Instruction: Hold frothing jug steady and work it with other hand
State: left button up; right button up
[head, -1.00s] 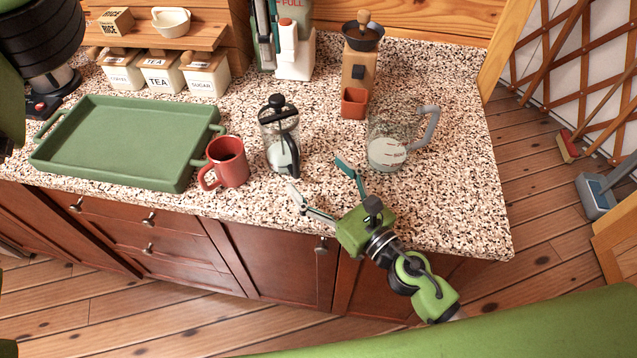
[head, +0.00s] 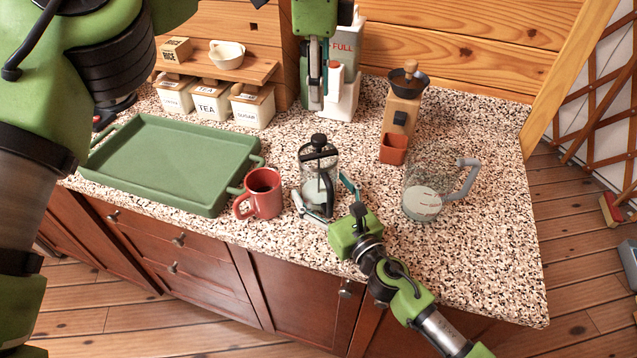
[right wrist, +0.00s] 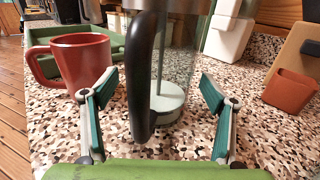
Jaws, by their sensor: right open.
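The frothing jug (head: 319,190) is a clear glass cylinder with a black lid and knob, a plunger rod and a black handle. It stands upright on the counter with pale liquid at the bottom. My right gripper (head: 323,196) is open in front of it, its fingers spread either side of the handle. In the right wrist view the jug's black handle (right wrist: 142,80) stands between the open fingers of that gripper (right wrist: 153,100), apart from both. My left gripper (head: 314,100) points down behind the jug, near the back wall; its finger gap is unclear.
A red mug (head: 262,193) stands close left of the jug, beside a green tray (head: 112,197). A glass measuring jug (head: 424,200) with a grey handle is to the right. A coffee grinder (head: 400,115) and a white-based box (head: 345,95) stand behind. The right front counter is clear.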

jog(key=shift+x, duration=1)
jog(key=shift+s, duration=0.1)
jog(key=c, duration=1.4)
jog(key=shift+c, duration=0.2)
jog(key=shift+f, duration=0.2)
